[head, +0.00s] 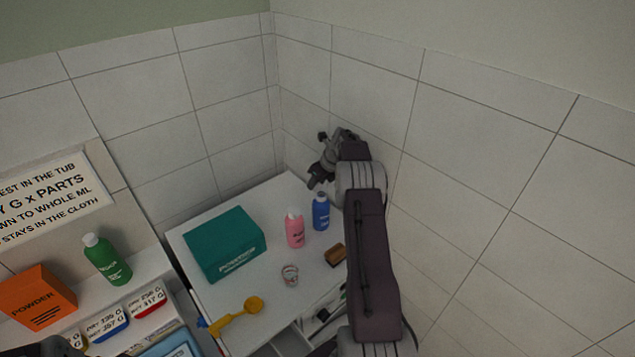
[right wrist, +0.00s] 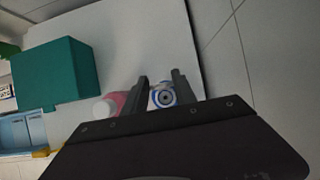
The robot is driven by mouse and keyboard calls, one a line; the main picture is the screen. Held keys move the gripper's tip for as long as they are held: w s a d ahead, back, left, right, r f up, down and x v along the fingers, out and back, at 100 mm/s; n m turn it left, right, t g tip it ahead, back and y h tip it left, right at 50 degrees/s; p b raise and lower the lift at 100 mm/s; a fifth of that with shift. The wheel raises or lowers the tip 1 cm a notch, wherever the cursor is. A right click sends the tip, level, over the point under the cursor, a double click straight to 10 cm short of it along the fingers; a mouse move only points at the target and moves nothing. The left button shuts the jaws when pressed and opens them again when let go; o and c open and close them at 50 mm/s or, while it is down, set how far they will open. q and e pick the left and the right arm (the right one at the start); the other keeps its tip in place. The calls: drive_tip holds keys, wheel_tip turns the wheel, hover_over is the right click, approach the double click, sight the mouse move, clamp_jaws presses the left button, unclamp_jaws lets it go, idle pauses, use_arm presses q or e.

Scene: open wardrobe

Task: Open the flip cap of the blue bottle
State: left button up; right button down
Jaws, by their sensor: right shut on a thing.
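The blue bottle (head: 320,214) stands upright on the white top at the right, beside the pink bottle (head: 295,230). In the right wrist view, the blue bottle's top (right wrist: 163,97) shows from above as blue and pale rings between the fingers. My right gripper (head: 316,180) reaches down from above to the blue bottle's top and is shut on it. Whether the flip cap is up or down is too small to tell.
A green bottle (head: 107,260) and an orange powder box (head: 37,298) stand at left. Tiled walls close the corner.

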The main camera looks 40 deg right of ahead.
drive_tip(key=shift+s+a+f, duration=0.1)
drive_tip(key=shift+s+f, duration=0.05)
drive_tip(key=shift+f, duration=0.15)
drive_tip(key=c, duration=1.3)
unclamp_jaws()
drive_tip(key=shift+w, duration=0.2)
drive_tip(key=shift+s+d+r, duration=0.1)
drive_tip(key=shift+d+r, duration=0.1)
drive_tip(key=b+v, duration=0.3)
drive_tip(key=v, duration=0.5)
drive_tip(key=shift+s+r, duration=0.15)
drive_tip(key=shift+r, duration=0.15)
